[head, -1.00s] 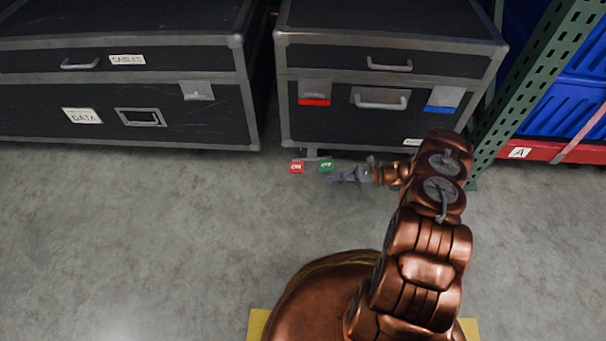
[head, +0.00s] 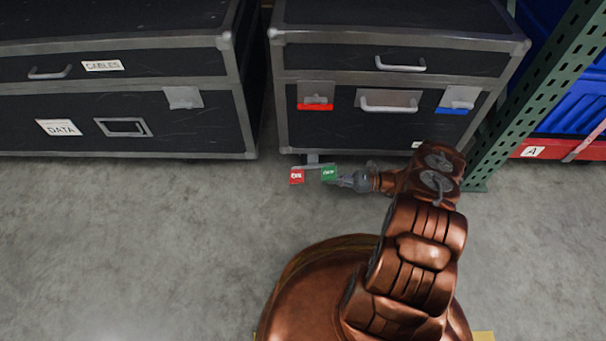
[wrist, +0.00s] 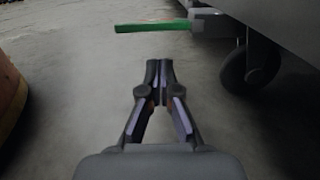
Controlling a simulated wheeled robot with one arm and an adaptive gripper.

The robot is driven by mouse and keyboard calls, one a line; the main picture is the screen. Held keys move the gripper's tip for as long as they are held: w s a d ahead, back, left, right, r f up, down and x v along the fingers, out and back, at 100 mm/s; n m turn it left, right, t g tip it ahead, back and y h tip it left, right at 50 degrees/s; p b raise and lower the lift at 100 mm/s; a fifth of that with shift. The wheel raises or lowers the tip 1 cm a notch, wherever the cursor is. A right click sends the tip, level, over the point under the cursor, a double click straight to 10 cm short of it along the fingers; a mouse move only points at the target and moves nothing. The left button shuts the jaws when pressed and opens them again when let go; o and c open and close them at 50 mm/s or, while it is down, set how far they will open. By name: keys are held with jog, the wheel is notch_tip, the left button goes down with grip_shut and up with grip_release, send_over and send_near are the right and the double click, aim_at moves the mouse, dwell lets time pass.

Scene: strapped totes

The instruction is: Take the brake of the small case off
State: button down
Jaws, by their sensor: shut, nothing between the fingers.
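The small case (head: 330,138) is the black, grey-edged case at the right in the head view. At its lower front left, a low bar carries a red tab (head: 296,177) and a green tab (head: 330,173). My gripper (head: 341,180) is shut and empty, low by the right side of the green tab. In the wrist view, the shut fingertips (wrist: 159,64) point toward the green tab (wrist: 152,27), seen edge-on ahead of them, with a visible gap. A dark caster wheel (wrist: 252,65) under the case stands to the right. The tab lettering is too small to read surely.
A larger black case (head: 80,124) marked CABLES and DATA stands at the left. A green perforated rack post (head: 535,95) with a red beam (head: 560,149) and blue totes (head: 570,112) is close on the right. The concrete floor in front is clear.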

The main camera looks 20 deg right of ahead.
jog(key=x, duration=1)
jog(key=shift+a+p, duration=0.3)
jog(key=shift+p, duration=0.15)
jog(key=shift+r, duration=0.15)
